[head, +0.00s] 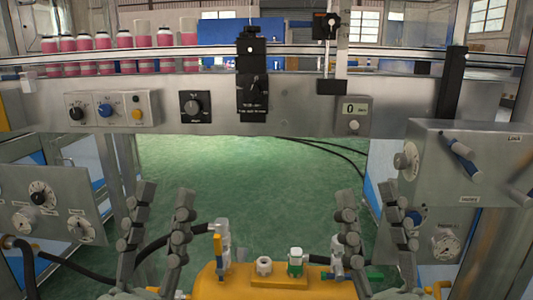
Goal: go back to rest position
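My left gripper (165,194) is at the lower left of the head view. Its two grey fingers point up and stand apart, with nothing between them. My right gripper (371,196) is at the lower right in a similar upright pose. Its fingers are also apart and empty. Both grippers are in front of and below the conveyor's metal front panel (300,117), not touching it as far as I can see.
Several pink-and-white cans (102,50) stand on the conveyor at upper left. Knob boxes are on the panel (111,108), lower left (48,203) and right (470,160). A yellow unit (225,284) with valves is at bottom centre. Green floor (250,185) shows between.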

